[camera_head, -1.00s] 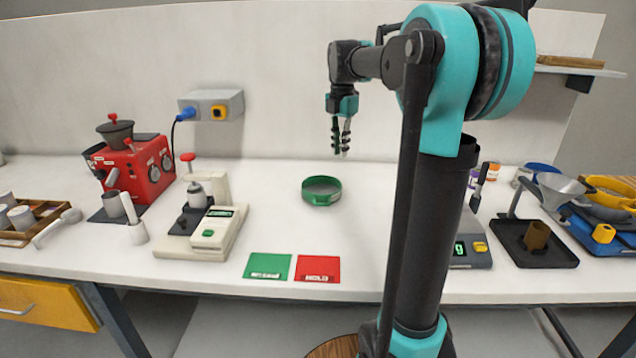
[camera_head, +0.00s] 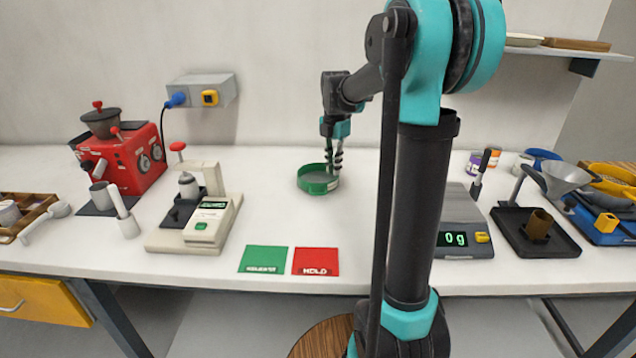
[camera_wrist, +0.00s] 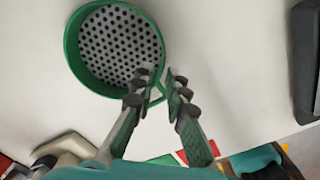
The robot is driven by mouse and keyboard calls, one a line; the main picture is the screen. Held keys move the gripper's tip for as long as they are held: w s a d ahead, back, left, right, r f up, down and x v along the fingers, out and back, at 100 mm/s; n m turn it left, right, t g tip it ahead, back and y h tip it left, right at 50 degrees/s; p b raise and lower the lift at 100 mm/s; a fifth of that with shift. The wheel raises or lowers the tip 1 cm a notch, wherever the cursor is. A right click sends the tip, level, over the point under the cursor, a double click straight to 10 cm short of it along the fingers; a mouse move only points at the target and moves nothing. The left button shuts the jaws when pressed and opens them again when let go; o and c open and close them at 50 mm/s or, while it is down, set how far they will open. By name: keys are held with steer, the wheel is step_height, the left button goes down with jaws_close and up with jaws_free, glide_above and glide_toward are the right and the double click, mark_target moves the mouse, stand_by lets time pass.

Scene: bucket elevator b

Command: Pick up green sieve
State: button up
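The green sieve (camera_head: 315,188) is a round, shallow ring with a perforated grey mesh floor, lying flat on the white table. In the wrist view the sieve (camera_wrist: 76,62) fills the upper left, and a small green tab shows at its lower right edge. My gripper (camera_head: 334,170) points down at the sieve's right side. In the wrist view my gripper (camera_wrist: 165,78) has its fingers apart with a narrow gap, near the rim and tab. One finger overlaps the mesh and the other is outside the ring. I cannot tell whether either finger touches the rim.
Green and red cards (camera_head: 316,261) lie in front. A white device with a display (camera_head: 207,225) and a red machine (camera_head: 128,160) stand left. A scale (camera_head: 462,222), a black tray (camera_head: 560,250) and a funnel (camera_head: 560,184) stand right. Table around the sieve is clear.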

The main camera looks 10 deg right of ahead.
mark_target(332, 181)
steer(key=shift+s+a+f, duration=0.1)
steer(key=shift+s+f, duration=0.05)
steer(key=shift+f, duration=1.25)
steer(key=shift+s+a+f, duration=0.1)
steer(key=shift+f, duration=1.25)
jaws_close()
steer(key=shift+r, duration=0.1)
